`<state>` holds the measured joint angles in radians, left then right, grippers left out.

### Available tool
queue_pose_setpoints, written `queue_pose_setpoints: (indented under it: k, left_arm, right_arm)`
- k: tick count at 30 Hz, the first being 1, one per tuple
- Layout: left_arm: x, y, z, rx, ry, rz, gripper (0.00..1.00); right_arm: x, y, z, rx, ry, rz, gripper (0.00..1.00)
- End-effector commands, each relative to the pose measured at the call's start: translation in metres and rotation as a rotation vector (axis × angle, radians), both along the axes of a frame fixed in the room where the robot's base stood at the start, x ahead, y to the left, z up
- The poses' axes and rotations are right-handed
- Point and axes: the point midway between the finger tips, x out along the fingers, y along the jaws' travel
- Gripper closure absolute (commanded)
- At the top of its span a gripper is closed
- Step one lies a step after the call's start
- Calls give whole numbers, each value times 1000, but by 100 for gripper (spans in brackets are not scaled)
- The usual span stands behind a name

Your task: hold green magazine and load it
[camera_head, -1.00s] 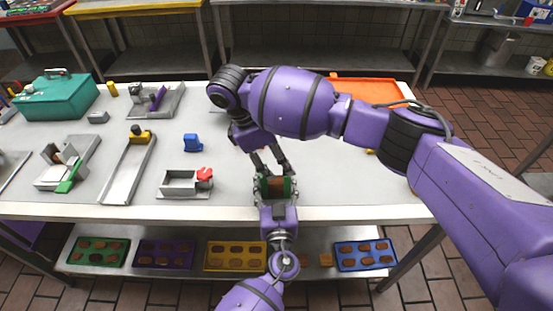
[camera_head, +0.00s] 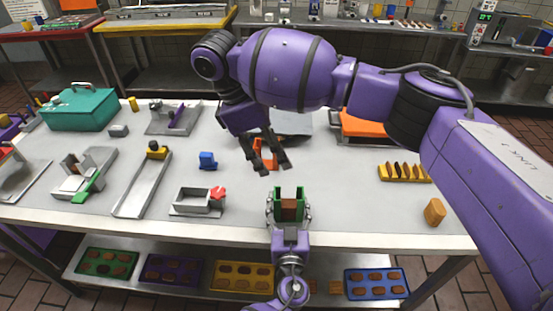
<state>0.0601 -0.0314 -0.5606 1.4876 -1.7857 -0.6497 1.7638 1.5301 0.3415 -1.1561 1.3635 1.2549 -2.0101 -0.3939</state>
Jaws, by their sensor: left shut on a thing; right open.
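The green magazine (camera_head: 299,204) is upright near the front edge of the table, with its open top facing up. A brown piece (camera_head: 289,204) shows between its green walls. My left gripper (camera_head: 289,213) comes from below and is shut on the magazine; its fingers flank the sides. A yellow rack (camera_head: 404,178) with several upright brown pieces stands to the right. My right arm hides part of the table behind.
A tan block (camera_head: 434,212) stands at the table's right. An orange tray (camera_head: 362,127) lies behind my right arm. A grey fixture with a red part (camera_head: 198,202), a blue piece (camera_head: 208,161) and a long grey channel (camera_head: 143,185) lie left. Trays of brown pieces (camera_head: 243,276) sit on the lower shelf.

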Motion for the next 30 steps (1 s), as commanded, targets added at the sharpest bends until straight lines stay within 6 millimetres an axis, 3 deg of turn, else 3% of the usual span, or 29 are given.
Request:
queue_pose_setpoints:
  k: [10,11,16,26,30]
  left_arm:
    - [0,0,0,0,0,0,68]
    - [0,0,0,0,0,0,37]
    - [0,0,0,0,0,0,16]
    - [-1,0,0,0,0,0,16]
    - [-12,0,0,1,0,0,16]
  right_arm:
    - [0,0,0,0,0,0,52]
    - [0,0,0,0,0,0,52]
    - [0,0,0,0,0,0,52]
    - [0,0,0,0,0,0,52]
    - [0,0,0,0,0,0,52]
